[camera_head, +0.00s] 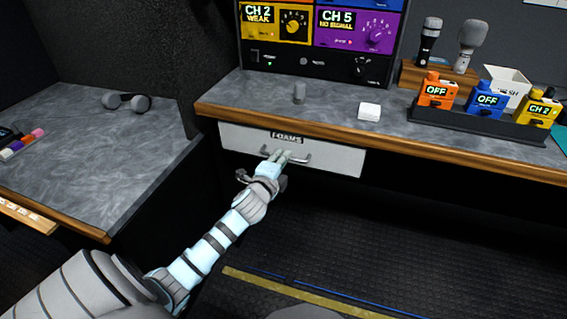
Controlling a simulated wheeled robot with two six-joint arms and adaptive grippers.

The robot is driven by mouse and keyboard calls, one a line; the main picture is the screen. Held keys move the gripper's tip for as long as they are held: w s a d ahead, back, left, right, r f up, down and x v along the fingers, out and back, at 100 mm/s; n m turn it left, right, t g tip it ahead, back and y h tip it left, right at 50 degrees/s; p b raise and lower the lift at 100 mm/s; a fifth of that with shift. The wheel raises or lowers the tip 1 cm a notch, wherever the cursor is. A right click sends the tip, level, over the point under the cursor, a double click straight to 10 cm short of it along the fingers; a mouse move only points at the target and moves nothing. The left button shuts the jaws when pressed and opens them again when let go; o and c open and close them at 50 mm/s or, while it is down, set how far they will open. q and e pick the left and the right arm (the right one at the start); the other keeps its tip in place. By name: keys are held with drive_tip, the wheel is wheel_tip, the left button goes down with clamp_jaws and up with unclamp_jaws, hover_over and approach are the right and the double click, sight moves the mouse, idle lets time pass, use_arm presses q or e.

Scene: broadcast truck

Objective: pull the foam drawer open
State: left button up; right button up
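The foam drawer (335,158) is a white-fronted drawer under the wood-edged counter, with a small dark label. Its front sits close under the counter edge and looks closed. A grey bar handle (302,160) runs across the front below the label. My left gripper (278,156) reaches up from the lower left, its light fingertips at the left and middle part of the handle. The fingers look close together, but whether they grip the handle or only touch it cannot be told. My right gripper is not in view.
The floor (430,240) before the drawer looks clear.

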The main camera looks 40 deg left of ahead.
use_arm(q)
drive_tip(key=shift+x, duration=0.85)
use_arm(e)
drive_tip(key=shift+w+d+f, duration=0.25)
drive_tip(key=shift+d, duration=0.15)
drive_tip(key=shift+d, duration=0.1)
use_arm(q)
clamp_jaws()
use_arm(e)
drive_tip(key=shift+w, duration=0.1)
